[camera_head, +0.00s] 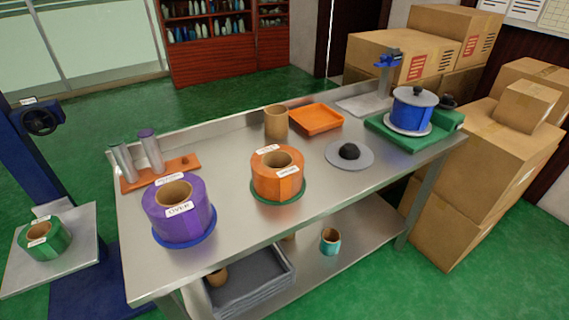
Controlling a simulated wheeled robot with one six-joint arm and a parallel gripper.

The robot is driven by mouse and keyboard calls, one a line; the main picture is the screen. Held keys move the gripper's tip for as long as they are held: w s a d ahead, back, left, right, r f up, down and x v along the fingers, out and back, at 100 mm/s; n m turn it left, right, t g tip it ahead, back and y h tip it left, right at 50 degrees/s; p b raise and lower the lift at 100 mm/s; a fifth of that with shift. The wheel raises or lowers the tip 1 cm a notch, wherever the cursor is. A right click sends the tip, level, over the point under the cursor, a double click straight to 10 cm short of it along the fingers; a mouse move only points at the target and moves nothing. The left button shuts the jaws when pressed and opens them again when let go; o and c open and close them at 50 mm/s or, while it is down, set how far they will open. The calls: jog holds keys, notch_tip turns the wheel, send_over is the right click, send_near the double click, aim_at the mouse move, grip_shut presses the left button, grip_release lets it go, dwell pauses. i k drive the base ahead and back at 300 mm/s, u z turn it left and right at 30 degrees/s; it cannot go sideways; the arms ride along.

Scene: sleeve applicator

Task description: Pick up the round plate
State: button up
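A grey round plate (334,158) with a black knob in its middle lies flat on the steel table (225,239), right of centre. Nothing touches its knob. A similar grey round plate (418,95) with a small knob sits on top of a blue roll (409,117); a pale disc lies under that roll. My gripper is not in view.
An orange roll (266,185) and a purple roll (176,225) stand on the table to the left. An orange tray (317,119) and a brown cardboard tube (276,123) are behind the plate. A green base (416,141) carries the blue roll. Cardboard boxes (485,155) stand right.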

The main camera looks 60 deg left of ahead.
aim_at(416, 96)
jog(key=k, duration=0.85)
jog(key=u, duration=0.9)
jog(key=i, duration=0.9)
jog(key=u, duration=1.1)
jog(key=i, duration=0.75)
